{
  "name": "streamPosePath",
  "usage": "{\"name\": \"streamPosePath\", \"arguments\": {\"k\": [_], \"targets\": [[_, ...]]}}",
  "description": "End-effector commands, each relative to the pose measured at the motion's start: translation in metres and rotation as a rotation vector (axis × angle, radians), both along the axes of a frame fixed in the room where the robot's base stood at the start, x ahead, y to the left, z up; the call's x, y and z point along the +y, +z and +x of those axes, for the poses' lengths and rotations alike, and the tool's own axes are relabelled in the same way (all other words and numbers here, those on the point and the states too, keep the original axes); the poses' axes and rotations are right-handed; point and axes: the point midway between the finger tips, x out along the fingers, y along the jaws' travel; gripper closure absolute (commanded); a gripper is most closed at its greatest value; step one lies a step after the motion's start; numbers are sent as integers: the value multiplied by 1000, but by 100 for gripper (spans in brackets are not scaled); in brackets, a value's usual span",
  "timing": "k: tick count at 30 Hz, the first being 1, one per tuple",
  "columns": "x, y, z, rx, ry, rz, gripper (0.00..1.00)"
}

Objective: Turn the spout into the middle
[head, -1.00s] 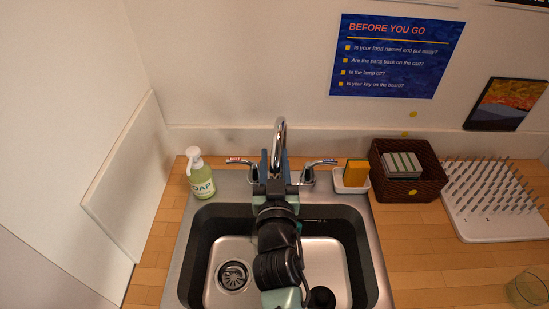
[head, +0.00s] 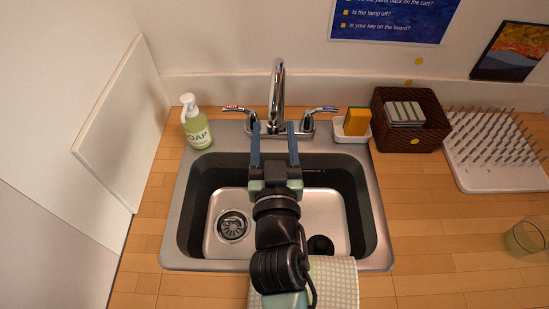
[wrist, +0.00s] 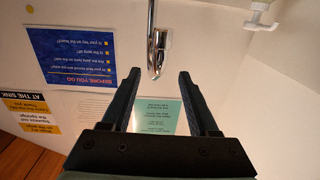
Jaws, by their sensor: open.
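The chrome spout (head: 278,80) arches up from the tap base behind the sink (head: 375,235). It faces forward, roughly in line with the middle of the basin. A lever handle stands on each side, the left one (head: 236,109) marked red and the right one (head: 322,109) marked blue. My gripper (head: 273,126) is open and empty, its two fingers apart in front of the tap base. In the wrist view the spout's lower end (wrist: 154,70) shows between the fingertips of my gripper (wrist: 158,77); I cannot tell how far ahead it is. I see no contact.
A soap bottle (head: 196,128) stands left of the tap. A sponge (head: 356,121) in a white dish, a brown basket (head: 410,137) and a drying rack (head: 495,170) stand on the right. A glass (head: 524,238) is at the far right. A checked cloth (head: 340,280) hangs in front.

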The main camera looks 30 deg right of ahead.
Motion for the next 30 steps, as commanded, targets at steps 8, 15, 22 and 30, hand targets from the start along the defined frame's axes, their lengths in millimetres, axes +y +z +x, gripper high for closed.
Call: {"name": "streamPosePath", "arguments": {"k": [8, 15, 22, 30], "targets": [[19, -3, -35, 1, 0, 0, 39], [23, 0, -44, 1, 0, 0, 39], [23, 0, -43, 0, 0, -1, 45], [39, -9, -32, 218, 5, -362, 93]]}}
